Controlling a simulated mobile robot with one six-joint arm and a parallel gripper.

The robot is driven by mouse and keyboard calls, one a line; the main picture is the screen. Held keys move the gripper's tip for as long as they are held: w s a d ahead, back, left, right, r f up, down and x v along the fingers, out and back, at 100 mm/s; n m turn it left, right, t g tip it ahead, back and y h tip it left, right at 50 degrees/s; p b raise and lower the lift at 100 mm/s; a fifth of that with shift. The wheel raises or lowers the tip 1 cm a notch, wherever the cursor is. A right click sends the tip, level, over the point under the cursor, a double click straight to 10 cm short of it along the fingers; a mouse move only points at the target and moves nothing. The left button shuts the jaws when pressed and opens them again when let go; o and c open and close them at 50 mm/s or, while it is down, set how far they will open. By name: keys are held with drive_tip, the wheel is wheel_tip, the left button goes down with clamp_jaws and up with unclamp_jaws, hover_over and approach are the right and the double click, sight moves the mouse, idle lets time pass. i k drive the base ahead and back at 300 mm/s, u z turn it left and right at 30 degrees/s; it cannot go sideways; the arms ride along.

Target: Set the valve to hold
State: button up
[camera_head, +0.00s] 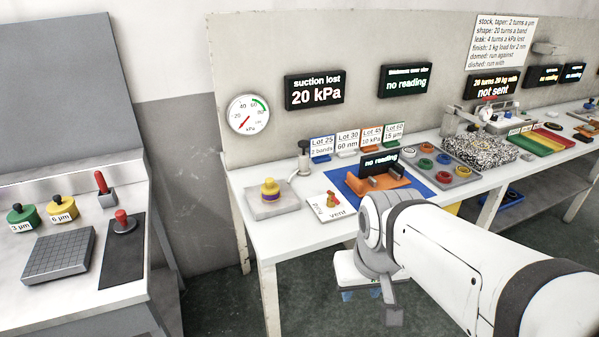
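The valve (332,207) appears to be the small white plate near the front edge of the white bench. It has a small orange-brown handle (331,199) and a label reading "vent" at its lower right. Another label at its left is too small to read. Which mark the handle points to, I cannot tell. My gripper (393,315) hangs at the end of my arm, in front of the bench and to the right of the valve, apart from it. Its fingers are not clear enough to show whether it is open or shut.
A yellow-topped piece (270,189) sits on a grey plate left of the valve. A dial gauge (248,114) and a display (314,90) reading "suction lost 20 kPa" are behind. An orange fixture (384,186) on a blue mat is close right. A grey bench (60,285) stands left.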

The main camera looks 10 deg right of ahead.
sight(331, 196)
drive_tip(key=z, duration=0.15)
drive_tip(key=i, duration=0.85)
drive_tip(key=u, duration=0.05)
